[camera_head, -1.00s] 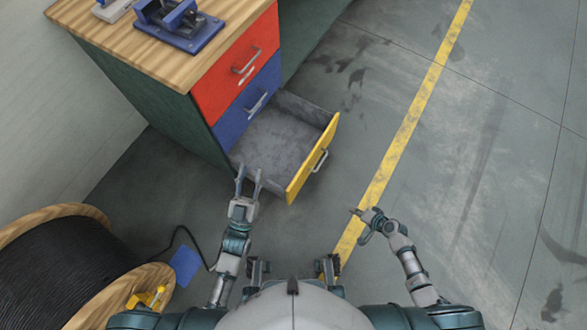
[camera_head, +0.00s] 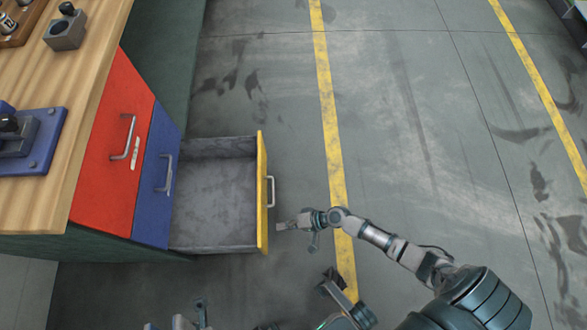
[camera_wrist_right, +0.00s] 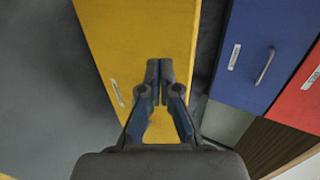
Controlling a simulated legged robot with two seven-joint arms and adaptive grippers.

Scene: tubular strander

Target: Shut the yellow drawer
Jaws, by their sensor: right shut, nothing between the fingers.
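The yellow drawer (camera_head: 262,205) is pulled out from the bottom of the cabinet, and its grey inside (camera_head: 214,200) looks empty. Its metal handle (camera_head: 270,191) is on the outer face. My right gripper (camera_head: 280,227) is shut and empty, just outside the drawer front near its lower end in the head view. In the right wrist view, the shut fingers (camera_wrist_right: 159,66) point at the yellow front (camera_wrist_right: 125,40), covering part of it. I cannot tell whether they touch it. Only part of my left gripper (camera_head: 200,308) shows at the bottom edge; its state is unclear.
The red drawer (camera_head: 112,150) and blue drawer (camera_head: 155,190) above are closed. The wooden worktop (camera_head: 75,130) carries a blue vise (camera_head: 35,140). Open floor with a yellow line (camera_head: 328,110) lies to the right.

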